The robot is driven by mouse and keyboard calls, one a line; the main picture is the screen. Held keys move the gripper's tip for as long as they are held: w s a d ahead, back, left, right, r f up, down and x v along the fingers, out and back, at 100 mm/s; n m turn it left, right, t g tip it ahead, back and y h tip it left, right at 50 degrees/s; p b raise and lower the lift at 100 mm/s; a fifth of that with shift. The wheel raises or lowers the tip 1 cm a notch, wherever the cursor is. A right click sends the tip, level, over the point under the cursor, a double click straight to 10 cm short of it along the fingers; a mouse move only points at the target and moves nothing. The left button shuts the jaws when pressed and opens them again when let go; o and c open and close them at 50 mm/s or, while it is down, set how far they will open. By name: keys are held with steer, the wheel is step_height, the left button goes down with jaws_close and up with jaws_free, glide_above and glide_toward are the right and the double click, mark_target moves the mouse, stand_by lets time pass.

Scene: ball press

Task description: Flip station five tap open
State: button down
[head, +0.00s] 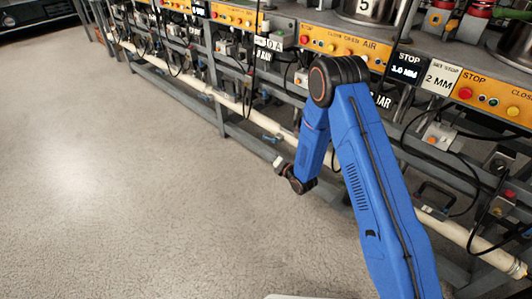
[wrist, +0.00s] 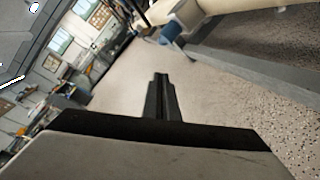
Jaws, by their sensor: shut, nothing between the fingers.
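The number 5 (head: 366,7) is on a steel cylinder at the top of the bench in the head view. Below, a small blue tap-like part (head: 271,138) sits by the cream pipe along the bench's lower rail. A blue part on a pale fitting (wrist: 171,33) shows at the top of the wrist view; I cannot tell its handle position or whether it is the same tap. My gripper (head: 279,163) is low, beside the lower rail and in front of the pipe. In the wrist view its fingers (wrist: 160,80) are shut together and empty, apart from the blue part.
The cream pipe (head: 233,104) and grey lower rail (head: 241,140) run along the bench front. Yellow control panels (head: 345,45) and hanging black cables are above. My blue arm hides part of the bench. The speckled floor (head: 130,180) to the left is clear.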

mark_target(267, 138)
steer(key=f+v, duration=0.1)
steer(key=v, duration=0.5)
steer(key=shift+r, duration=0.4)
steer(key=c, duration=2.3)
jaws_free()
steer(key=shift+s+d, duration=0.25)
steer(key=shift+s, duration=0.05)
steer(key=o, duration=0.5)
steer(key=shift+s, duration=0.1)
steer(key=shift+w+a+f+m+t+h, duration=0.2)
steer(key=shift+a+f+m+t+h, duration=0.2)
steer(key=shift+a+m+t, duration=0.3)
steer(key=w+a+m+t+h, duration=0.1)
steer(key=w+t, duration=0.1)
steer(key=w, duration=0.2)
steer(key=w+a+r+m+t+h, duration=0.1)
steer(key=w+m+t+h, duration=0.1)
steer(key=w, duration=0.3)
steer(key=w+a+r+m+t+h, duration=0.1)
steer(key=w+a+t+h, duration=0.1)
steer(key=w, duration=0.2)
steer(key=shift+w+a+r, duration=0.1)
steer(key=shift+w+r, duration=0.1)
steer(key=shift+w, duration=0.2)
steer(key=shift+c, duration=0.3)
